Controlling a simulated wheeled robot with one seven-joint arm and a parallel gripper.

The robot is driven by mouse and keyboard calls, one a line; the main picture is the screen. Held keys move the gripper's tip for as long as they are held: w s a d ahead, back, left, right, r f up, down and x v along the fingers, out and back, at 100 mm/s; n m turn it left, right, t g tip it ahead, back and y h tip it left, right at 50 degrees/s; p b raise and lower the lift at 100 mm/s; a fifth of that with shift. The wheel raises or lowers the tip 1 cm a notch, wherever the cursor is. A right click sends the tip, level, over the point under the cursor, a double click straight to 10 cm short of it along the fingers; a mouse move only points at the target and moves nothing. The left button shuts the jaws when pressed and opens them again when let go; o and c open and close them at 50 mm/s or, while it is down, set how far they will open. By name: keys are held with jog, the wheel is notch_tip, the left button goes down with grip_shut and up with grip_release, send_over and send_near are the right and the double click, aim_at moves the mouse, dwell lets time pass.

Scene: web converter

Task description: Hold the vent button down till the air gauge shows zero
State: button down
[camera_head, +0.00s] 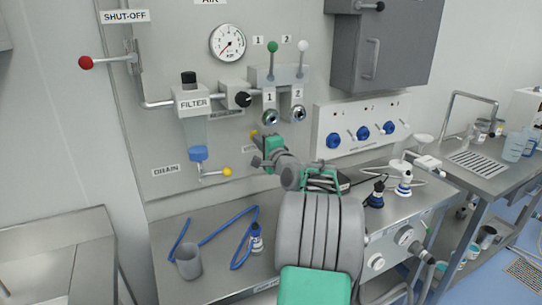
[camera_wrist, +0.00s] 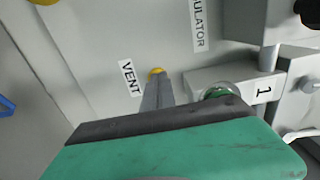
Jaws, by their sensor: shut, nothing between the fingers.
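The vent button (camera_head: 253,134) is a small yellow knob on the grey panel; in the wrist view it shows (camera_wrist: 157,71) beside the VENT label (camera_wrist: 130,78). My gripper (camera_head: 257,148) is shut and empty, its fingers pointing at the panel. In the wrist view the closed grey fingertips (camera_wrist: 158,92) lie right at the button and partly cover it. I cannot tell whether they touch it or whether it is pressed in. The round white air gauge (camera_head: 228,42) is at the top of the panel. Its red needle seems to point down and left; the figures are too small to read.
A red-knobbed shut-off lever (camera_head: 86,63), a filter (camera_head: 192,101) and a yellow-tipped drain valve (camera_head: 227,172) are left of my gripper. Green and white levers (camera_head: 273,47) stand above the numbered fittings.

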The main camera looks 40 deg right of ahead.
jog(key=b+v, duration=0.2)
jog(key=v, duration=0.9)
jog(key=shift+s+d+f, duration=0.15)
jog(key=shift+s, duration=0.15)
